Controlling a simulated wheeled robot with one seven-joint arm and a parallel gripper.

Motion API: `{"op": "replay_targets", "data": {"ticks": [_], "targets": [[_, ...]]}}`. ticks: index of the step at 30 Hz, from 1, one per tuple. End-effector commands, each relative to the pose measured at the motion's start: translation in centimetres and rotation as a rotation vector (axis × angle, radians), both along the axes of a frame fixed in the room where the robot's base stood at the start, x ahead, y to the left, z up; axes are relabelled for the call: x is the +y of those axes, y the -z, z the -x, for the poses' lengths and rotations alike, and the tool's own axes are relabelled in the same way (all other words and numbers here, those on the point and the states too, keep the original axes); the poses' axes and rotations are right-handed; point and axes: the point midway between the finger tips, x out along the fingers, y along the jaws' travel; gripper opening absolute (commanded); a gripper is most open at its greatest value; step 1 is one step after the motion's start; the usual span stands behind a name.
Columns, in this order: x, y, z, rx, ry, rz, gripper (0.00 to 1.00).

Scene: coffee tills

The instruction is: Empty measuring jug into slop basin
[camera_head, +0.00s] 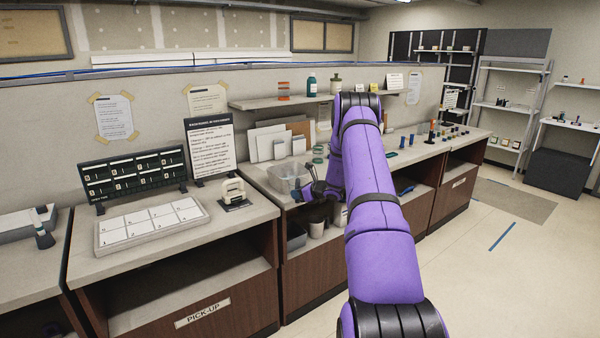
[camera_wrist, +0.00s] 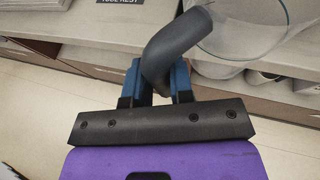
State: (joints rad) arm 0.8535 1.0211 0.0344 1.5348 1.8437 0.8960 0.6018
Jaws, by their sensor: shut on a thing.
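My gripper (camera_wrist: 160,82) has blue fingers shut on the thick dark grey handle (camera_wrist: 180,45) of a clear measuring jug (camera_wrist: 245,35). Only part of the jug shows at the upper right of the wrist view, and I cannot make out any contents. In the head view my gripper (camera_head: 318,190) is at the front edge of the middle counter, partly hidden by my purple arm. A clear, wide vessel (camera_head: 286,180) shows just left of it; I cannot tell if this is the jug or a basin. No slop basin can be picked out with certainty.
A white press-like device (camera_head: 233,190) and a numbered white tray (camera_head: 150,226) stand to the left. Envelopes and cards (camera_head: 268,140) lean behind. Small coloured items (camera_head: 440,135) line the counter at right. A grey bin (camera_head: 296,236) sits on the shelf below. Floor at right is mostly clear.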

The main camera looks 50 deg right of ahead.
Motion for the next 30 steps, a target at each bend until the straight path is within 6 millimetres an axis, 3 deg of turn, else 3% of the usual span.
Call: {"op": "replay_targets", "data": {"ticks": [5,18,30], "targets": [[0.0,-0.7,0.0,-0.001,0.0,0.001,0.0],[0.0,-4.8,0.0,0.0,0.0,0.001,0.0],[0.0,-5.0,0.0,0.0,0.0,0.0,0.0]]}}
